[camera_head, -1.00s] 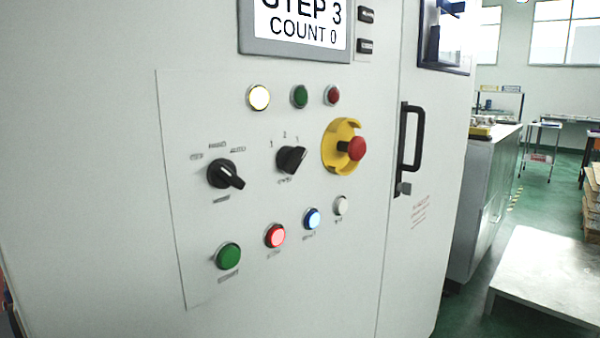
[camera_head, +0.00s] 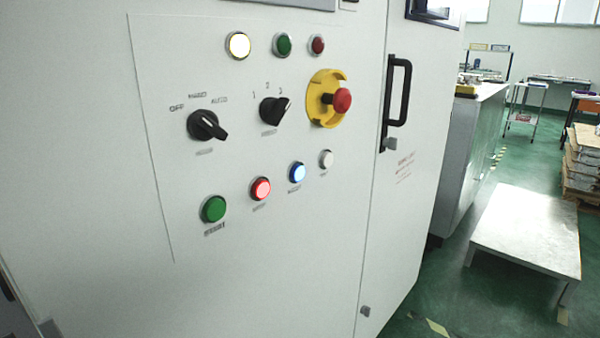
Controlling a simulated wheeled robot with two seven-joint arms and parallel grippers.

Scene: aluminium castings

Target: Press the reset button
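A row of push-buttons runs across the lower part of the grey control panel (camera_head: 225,165). From left to right they are a green button (camera_head: 214,209), a red lit button (camera_head: 261,189), a blue lit button (camera_head: 297,173) and a white button (camera_head: 326,159). Small labels sit under them but are too blurred to read surely, so I cannot tell by text which is the reset button. Neither of my grippers shows in the head view, and nothing touches or covers the buttons.
Above the row are two black selector knobs (camera_head: 207,126) (camera_head: 274,111), a red emergency stop (camera_head: 342,100) in a yellow collar, and indicator lamps, the yellowish-white one (camera_head: 238,45) lit. A black door handle (camera_head: 398,90) juts out at right. A low pale platform (camera_head: 525,229) stands on the green floor.

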